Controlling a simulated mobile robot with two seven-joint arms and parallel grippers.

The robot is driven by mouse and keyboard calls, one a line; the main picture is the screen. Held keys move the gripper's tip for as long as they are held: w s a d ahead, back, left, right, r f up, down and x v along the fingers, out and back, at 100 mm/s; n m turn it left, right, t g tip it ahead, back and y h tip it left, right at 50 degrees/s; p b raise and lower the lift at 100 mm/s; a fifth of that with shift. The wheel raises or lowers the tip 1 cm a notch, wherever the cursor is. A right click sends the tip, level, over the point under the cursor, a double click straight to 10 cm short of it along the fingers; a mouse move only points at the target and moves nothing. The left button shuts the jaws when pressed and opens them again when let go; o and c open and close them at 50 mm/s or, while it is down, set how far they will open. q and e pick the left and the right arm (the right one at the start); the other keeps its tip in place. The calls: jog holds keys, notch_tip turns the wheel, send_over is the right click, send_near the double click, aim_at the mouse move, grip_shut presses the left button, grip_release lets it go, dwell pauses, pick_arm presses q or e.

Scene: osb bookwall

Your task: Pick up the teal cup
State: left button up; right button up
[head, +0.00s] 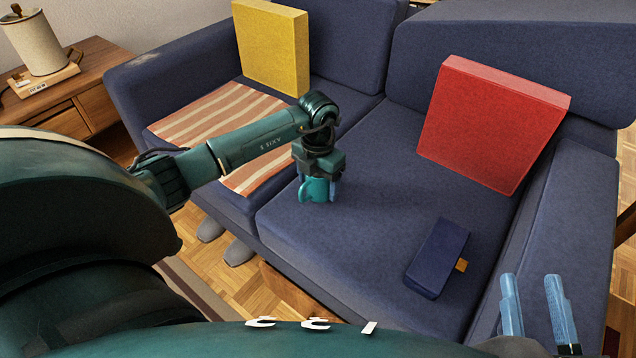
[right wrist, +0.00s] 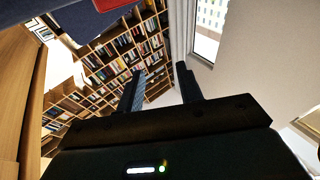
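The teal cup (head: 315,190) is at the front part of the blue sofa's seat in the head view, with its handle towards the left. My left gripper (head: 322,183) points down right at the cup from above. One blue finger shows at the cup's right side; the other is mostly hidden, so I cannot tell whether the fingers press on the cup. Whether the cup touches the seat is also unclear. My right gripper (head: 533,284) is open and empty by the sofa's right armrest, its two blue fingers apart. They also show in the right wrist view (right wrist: 159,72).
On the sofa (head: 330,245) are a yellow cushion (head: 272,48), a red cushion (head: 490,125), a striped cloth (head: 215,120) and a dark blue case (head: 437,258) with an orange tab. A wooden side table (head: 75,100) with a kettle (head: 35,42) stands left. A bookshelf (right wrist: 110,60) shows in the right wrist view.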

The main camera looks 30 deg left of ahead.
pick_arm(q)
jog(key=c, duration=0.8)
